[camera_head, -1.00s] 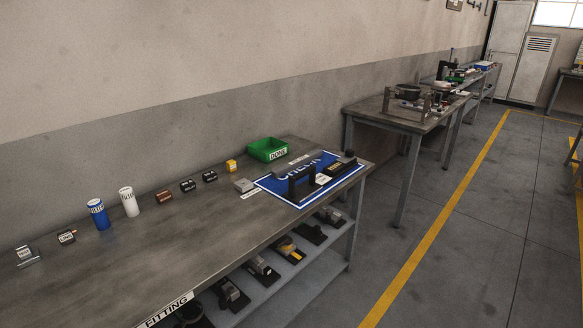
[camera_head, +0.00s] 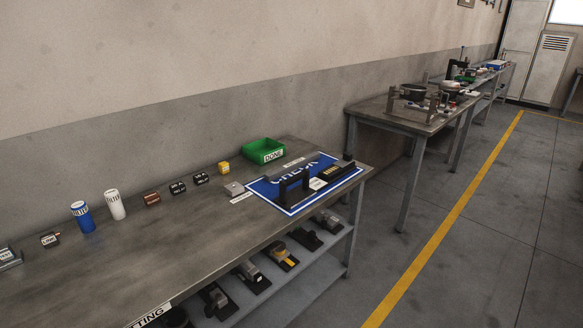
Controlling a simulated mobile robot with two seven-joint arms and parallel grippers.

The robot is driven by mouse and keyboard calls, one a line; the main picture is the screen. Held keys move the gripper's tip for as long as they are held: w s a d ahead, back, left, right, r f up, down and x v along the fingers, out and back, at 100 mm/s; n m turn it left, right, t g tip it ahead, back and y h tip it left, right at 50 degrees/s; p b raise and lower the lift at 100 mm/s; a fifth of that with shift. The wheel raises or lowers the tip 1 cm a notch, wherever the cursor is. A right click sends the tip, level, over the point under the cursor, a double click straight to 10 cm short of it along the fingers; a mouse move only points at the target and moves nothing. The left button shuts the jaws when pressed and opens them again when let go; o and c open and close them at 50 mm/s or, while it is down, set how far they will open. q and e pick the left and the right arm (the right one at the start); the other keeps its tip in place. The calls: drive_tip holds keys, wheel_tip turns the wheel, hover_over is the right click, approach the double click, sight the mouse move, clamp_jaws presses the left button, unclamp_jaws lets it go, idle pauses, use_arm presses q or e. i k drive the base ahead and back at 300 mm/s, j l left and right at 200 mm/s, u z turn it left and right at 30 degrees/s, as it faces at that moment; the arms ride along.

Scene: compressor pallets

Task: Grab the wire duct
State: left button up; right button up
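No item in the head view is readably labelled as a wire duct, so I cannot tell which one it is. A blue mat (camera_head: 291,207) with white lettering lies at the right end of the near workbench (camera_head: 190,248). A dark assembly (camera_head: 296,191) with upright black parts stands on the mat. Several small labelled parts stand in a row along the bench, among them a brown block (camera_head: 152,198), a black block (camera_head: 178,188) and a grey block (camera_head: 234,188). Neither of my grippers is in view.
A green bin (camera_head: 264,151) marked DONE stands behind the mat. A blue can (camera_head: 82,217) and a white can (camera_head: 115,204) stand farther left. The lower shelf (camera_head: 305,285) holds several parts. A second table (camera_head: 400,119) stands beyond. The floor right of the bench is clear.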

sight(276, 174)
drive_tip(key=i+l+u, duration=0.1)
drive_tip(key=u, duration=0.95)
drive_tip(key=l+u, duration=0.9)
drive_tip(key=l, duration=0.25)
drive_tip(key=k+l+u, duration=0.1)
drive_tip(key=l+u, duration=0.15)
drive_tip(key=l, duration=0.15)
drive_tip(key=k+l+u, duration=0.1)
drive_tip(key=l, duration=0.35)
drive_tip(key=k+l, duration=0.1)
drive_tip(key=l, duration=0.3)
drive_tip(key=k+l+u, duration=0.15)
drive_tip(key=l, duration=0.3)
drive_tip(key=k+l+u, duration=0.1)
drive_tip(key=l, duration=0.3)
